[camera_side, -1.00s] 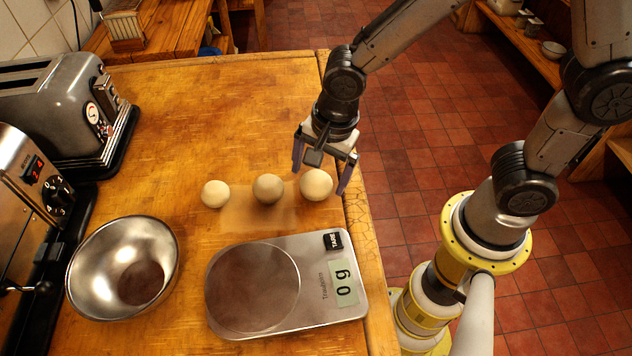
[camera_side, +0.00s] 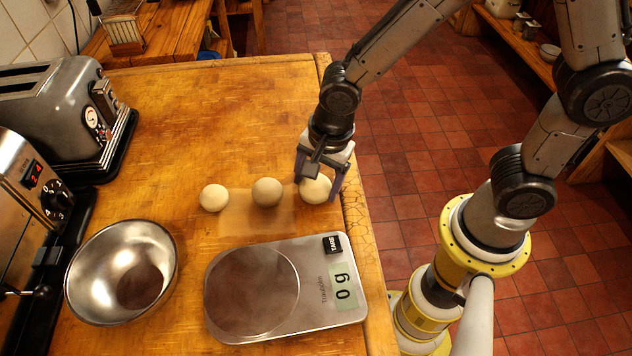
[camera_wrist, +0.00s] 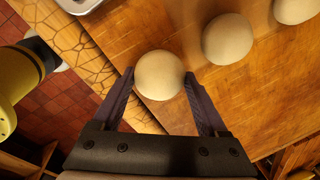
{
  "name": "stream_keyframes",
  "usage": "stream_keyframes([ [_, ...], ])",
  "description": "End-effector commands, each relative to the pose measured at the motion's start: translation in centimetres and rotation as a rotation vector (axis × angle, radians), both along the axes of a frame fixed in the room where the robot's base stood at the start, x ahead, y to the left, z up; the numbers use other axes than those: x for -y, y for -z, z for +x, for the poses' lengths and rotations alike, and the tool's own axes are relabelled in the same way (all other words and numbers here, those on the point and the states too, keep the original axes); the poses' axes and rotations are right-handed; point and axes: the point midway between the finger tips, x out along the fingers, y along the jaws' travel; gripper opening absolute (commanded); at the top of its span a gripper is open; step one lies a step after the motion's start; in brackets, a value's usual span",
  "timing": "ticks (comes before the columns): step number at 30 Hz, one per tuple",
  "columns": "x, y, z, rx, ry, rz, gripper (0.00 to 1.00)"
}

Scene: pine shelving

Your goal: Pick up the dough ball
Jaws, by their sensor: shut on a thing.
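Three pale dough balls sit in a row on the wooden table. The right dough ball (camera_side: 316,189) is between the fingers of my gripper (camera_side: 318,186), near the table's right edge. In the wrist view this dough ball (camera_wrist: 159,75) lies between the fingertips of my gripper (camera_wrist: 157,85), which is shut on it. The ball appears to rest at table level. The middle dough ball (camera_side: 267,191) and the left dough ball (camera_side: 214,198) stand apart from the gripper. The wrist view also shows two other balls at the upper right.
A kitchen scale (camera_side: 335,296) reading 0 g lies in front of the balls. A steel bowl (camera_side: 92,263) stands at front left, with a toaster (camera_side: 55,110) behind it and another appliance (camera_side: 22,190) at the left edge. The table behind the balls is clear.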

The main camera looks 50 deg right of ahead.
Motion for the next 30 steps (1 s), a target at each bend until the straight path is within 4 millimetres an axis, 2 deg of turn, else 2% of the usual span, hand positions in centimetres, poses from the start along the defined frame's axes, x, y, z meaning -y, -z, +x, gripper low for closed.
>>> stream_keyframes([
  [5,-0.1,-1.2,0.1,0.005,0.0,0.002,0.54],
  [10,0.1,-3.7,-0.2,0.007,0.0,0.004,0.54],
  [18,2.3,-9.6,-5.0,0.009,0.0,0.005,0.54],
  [24,4.1,-11.2,-9.0,0.005,0.0,0.003,0.54],
  [30,5.3,-12.4,-11.5,0.004,0.0,0.003,0.54],
])
